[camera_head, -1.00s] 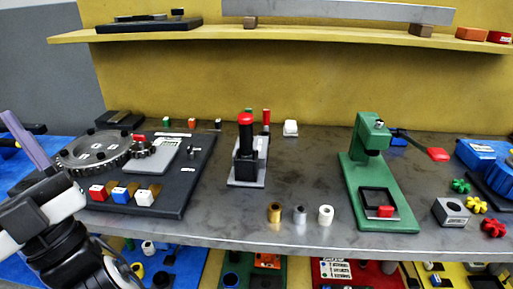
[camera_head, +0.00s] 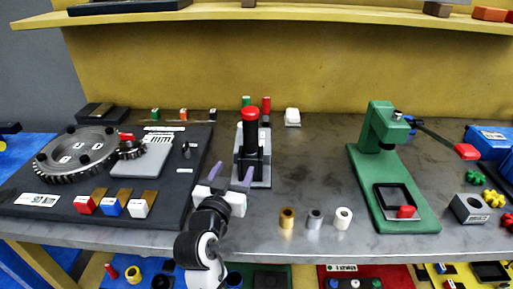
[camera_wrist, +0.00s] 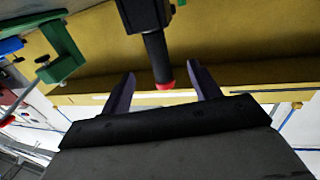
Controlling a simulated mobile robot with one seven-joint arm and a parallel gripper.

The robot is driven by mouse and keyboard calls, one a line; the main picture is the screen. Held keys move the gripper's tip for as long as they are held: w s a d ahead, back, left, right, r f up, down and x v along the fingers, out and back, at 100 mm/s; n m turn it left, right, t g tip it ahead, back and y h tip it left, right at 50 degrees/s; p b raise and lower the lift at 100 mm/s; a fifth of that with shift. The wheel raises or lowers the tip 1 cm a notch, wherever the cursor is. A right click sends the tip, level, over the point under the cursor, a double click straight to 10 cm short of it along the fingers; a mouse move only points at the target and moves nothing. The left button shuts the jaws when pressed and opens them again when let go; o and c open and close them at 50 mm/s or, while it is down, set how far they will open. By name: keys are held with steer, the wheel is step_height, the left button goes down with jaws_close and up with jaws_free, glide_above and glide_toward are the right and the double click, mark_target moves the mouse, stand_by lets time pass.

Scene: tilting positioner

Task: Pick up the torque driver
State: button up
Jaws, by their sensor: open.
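A black upright tool with a red cap (camera_head: 250,128), which looks like the torque driver, stands in a grey-based holder (camera_head: 262,183) in the middle of the bench. In the wrist view its black shaft (camera_wrist: 156,55) and red end appear upside down between my two fingers. My gripper (camera_head: 233,172) is open and empty, in front of the holder with its purple fingers pointing towards it. It also shows in the wrist view (camera_wrist: 162,76). I cannot tell how far the fingertips are from the tool. The gripper hides part of the holder's lower left.
A dark board with a large gear (camera_head: 78,152) and small blocks lies left. Brass, silver and white bushings (camera_head: 315,218) stand right of my gripper. A green press (camera_head: 378,150) stands further right. A yellow shelf (camera_head: 300,20) runs above the back.

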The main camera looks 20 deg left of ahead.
mark_target(249, 146)
steer(key=w, duration=0.2)
steer(key=w+p, duration=0.1)
steer(key=w, duration=0.2)
steer(key=w+p, duration=0.1)
steer(key=w, duration=0.2)
steer(key=shift+a, duration=0.25)
steer(key=w+p, duration=0.2)
steer(key=w, duration=0.2)
steer(key=shift+w+d+p, duration=0.15)
steer(key=shift+w+p, duration=0.25)
steer(key=shift+w+f, duration=0.1)
steer(key=shift+w, duration=0.25)
steer(key=shift+c, duration=0.3)
steer(key=c, duration=1.2)
jaws_close()
